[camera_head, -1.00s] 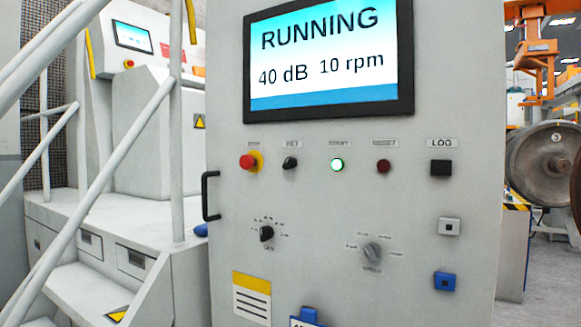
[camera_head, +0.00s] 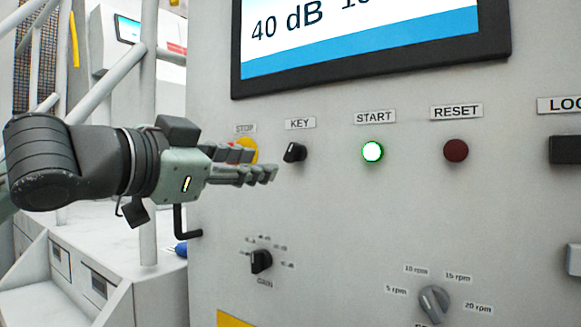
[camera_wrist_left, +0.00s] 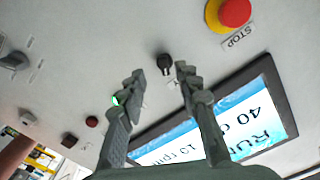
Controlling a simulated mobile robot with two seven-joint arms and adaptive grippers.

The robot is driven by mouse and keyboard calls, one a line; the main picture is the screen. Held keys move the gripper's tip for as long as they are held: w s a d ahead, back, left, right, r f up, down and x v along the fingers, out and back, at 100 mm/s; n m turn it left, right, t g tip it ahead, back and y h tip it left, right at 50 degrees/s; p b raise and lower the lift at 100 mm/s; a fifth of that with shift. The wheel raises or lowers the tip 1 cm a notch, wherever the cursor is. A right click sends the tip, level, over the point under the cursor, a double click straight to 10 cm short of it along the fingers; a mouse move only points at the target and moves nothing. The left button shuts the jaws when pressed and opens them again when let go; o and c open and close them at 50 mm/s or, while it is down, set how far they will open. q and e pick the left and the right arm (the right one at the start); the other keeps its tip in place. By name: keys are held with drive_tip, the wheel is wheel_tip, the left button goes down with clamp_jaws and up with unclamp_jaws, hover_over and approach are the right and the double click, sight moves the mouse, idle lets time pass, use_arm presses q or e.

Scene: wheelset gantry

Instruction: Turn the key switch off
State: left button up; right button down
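The black key switch (camera_head: 294,152) sits under the KEY label on the grey panel, between the STOP button and the lit green START button. My left gripper (camera_head: 262,163) reaches in from the left, in front of the STOP button, with its fingertips just left of the key switch. In the left wrist view the gripper (camera_wrist_left: 160,75) is open and empty. There the key switch (camera_wrist_left: 164,62) shows just beyond the fingertips, between the two fingers and apart from them. My right gripper is not in view.
The red STOP button (camera_wrist_left: 234,12) on its yellow base is close to the fingers. The START button (camera_head: 372,151), RESET button (camera_head: 456,150), GAIN knob (camera_head: 261,261) and speed knob (camera_head: 434,301) surround the key. The screen (camera_head: 360,40) is above. A black handle (camera_head: 183,222) is below the gripper.

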sight(289, 153)
use_arm(q)
drive_tip(key=w+d, duration=0.1)
drive_tip(key=w, duration=0.1)
drive_tip(key=w+d+r, duration=0.1)
drive_tip(key=w+d, duration=0.2)
drive_tip(key=shift+w+d+r, duration=0.35)
drive_tip(key=shift+w+d, duration=0.05)
drive_tip(key=shift+c, duration=0.6)
clamp_jaws()
